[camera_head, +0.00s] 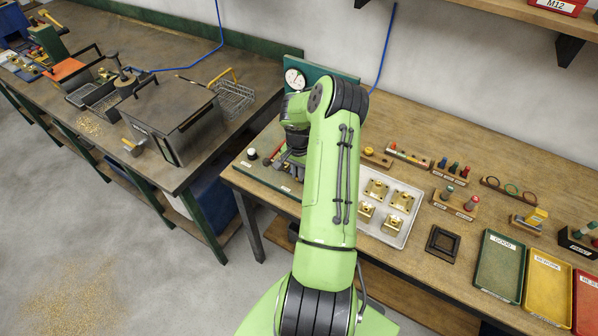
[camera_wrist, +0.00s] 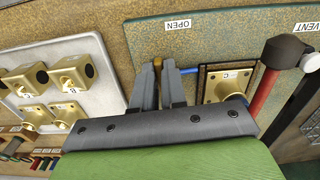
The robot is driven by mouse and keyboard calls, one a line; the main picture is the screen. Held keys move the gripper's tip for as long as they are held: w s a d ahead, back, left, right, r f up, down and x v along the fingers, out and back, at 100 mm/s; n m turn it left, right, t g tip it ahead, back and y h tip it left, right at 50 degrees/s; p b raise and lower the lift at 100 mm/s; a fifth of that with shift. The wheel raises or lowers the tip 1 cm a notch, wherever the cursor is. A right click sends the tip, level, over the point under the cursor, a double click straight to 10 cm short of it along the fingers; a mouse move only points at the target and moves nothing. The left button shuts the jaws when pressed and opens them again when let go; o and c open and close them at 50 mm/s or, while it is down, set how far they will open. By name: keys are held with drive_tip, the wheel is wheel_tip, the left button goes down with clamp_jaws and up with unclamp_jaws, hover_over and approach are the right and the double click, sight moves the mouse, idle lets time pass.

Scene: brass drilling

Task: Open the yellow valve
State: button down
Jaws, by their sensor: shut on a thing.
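My gripper (camera_wrist: 158,72) is over the green test panel (camera_wrist: 220,35) in the wrist view, its two dark fingers close together. A small yellow piece, which looks like the yellow valve's handle (camera_wrist: 157,63), shows between the fingertips; the rest of it is hidden by the fingers. The OPEN label (camera_wrist: 178,24) lies just beyond the fingertips. A blue line runs from beside the fingers to a brass block (camera_wrist: 232,86) in a dark square holder. In the head view my green arm covers the valve and most of my gripper.
A red-handled lever (camera_wrist: 264,92) and a VENT label (camera_wrist: 304,27) are right of the brass block. A grey tray (camera_head: 408,190) with several brass blocks lies close beside my arm. A dial gauge (camera_head: 295,79) stands behind. Green, yellow and red trays are farther right.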

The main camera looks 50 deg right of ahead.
drive_tip(key=shift+w+m, duration=0.1)
drive_tip(key=shift+m, duration=0.4)
drive_tip(key=c, duration=1.2)
unclamp_jaws()
drive_tip(key=shift+r, duration=0.1)
wheel_tip(320, 180, up, 16)
drive_tip(key=shift+f+b, duration=0.2)
drive_tip(key=shift+b, duration=0.15)
